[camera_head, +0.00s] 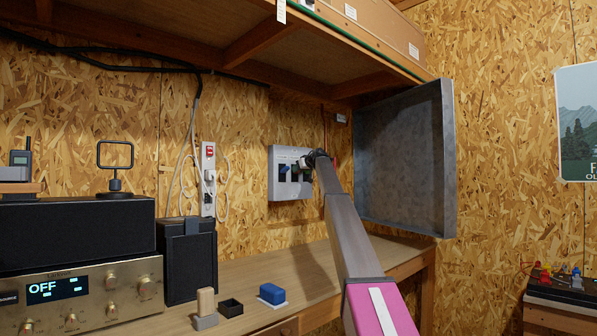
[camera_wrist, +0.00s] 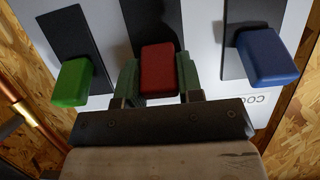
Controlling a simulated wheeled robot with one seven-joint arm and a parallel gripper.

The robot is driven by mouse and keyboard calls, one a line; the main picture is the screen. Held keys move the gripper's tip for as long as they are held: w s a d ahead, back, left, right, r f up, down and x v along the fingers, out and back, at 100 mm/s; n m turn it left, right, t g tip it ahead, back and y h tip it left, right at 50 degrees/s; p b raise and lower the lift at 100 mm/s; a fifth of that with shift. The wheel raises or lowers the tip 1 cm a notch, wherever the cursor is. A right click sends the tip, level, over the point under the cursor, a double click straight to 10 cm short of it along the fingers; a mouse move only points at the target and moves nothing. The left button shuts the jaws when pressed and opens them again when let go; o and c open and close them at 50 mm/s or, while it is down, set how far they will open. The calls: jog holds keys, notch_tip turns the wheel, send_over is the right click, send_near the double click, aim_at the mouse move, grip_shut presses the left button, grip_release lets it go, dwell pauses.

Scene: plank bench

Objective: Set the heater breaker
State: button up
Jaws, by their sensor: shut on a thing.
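The breaker box (camera_head: 290,151) is a pale grey panel on the chipboard wall, above the bench. The wrist view shows three levers in dark slots: a green lever (camera_wrist: 83,82) at left, a red lever (camera_wrist: 158,68) in the middle and a blue lever (camera_wrist: 267,55) at right. The blue lever also shows in the head view (camera_head: 283,168). My gripper (camera_wrist: 158,75) is shut on the red lever, with one green finger on each side. In the head view my gripper (camera_head: 309,161) partly hides the box. A label near the blue lever is only partly readable.
A large grey metal panel (camera_head: 405,160) stands out from the wall just right of my arm. A wooden shelf (camera_head: 300,60) hangs above. A power strip (camera_head: 208,180) with white cables is left of the box. A blue block (camera_head: 272,294) lies on the bench (camera_head: 315,262).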

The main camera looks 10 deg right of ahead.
jog(key=shift+r, duration=0.1)
jog(key=o, duration=0.9)
jog(key=shift+o, duration=0.2)
jog(key=shift+s, duration=0.1)
jog(key=v, duration=1)
jog(key=shift+s+d, duration=0.2)
jog(key=shift+r, duration=0.1)
